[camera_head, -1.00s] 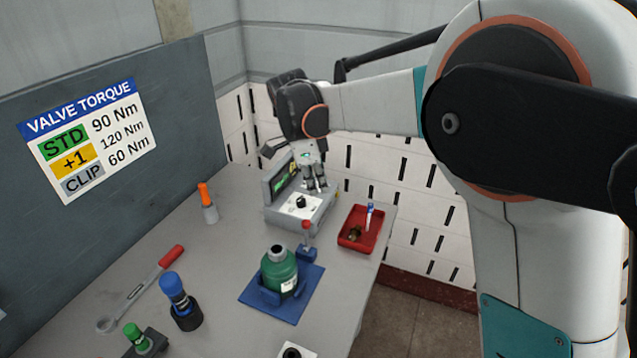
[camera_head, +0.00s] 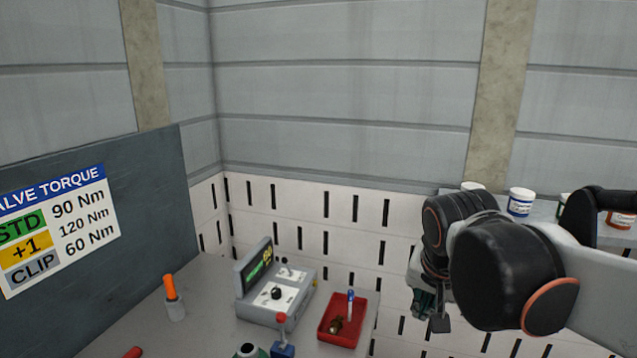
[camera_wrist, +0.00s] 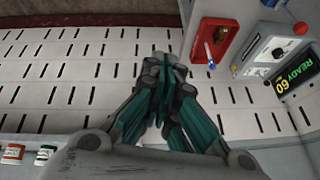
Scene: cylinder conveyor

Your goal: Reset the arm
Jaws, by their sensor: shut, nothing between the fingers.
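My gripper (camera_head: 430,312) is off to the right of the bench in the head view, in front of the slotted white wall panel and apart from everything. In the wrist view my gripper (camera_wrist: 163,68) has its teal-and-grey fingers together, with nothing between them. The grey control box (camera_head: 275,300) with a dark screen, a knob and switches stands on the bench to its left. In the wrist view the control box (camera_wrist: 262,57) shows "READY 60" on its screen.
A red tray (camera_head: 361,327) holding a blue-and-white pen-like item sits beside the box. An orange-topped bottle (camera_head: 174,300) and a red-knobbed lever (camera_head: 282,330) are on the bench. A shelf with jars (camera_head: 520,202) is at right, near my arm.

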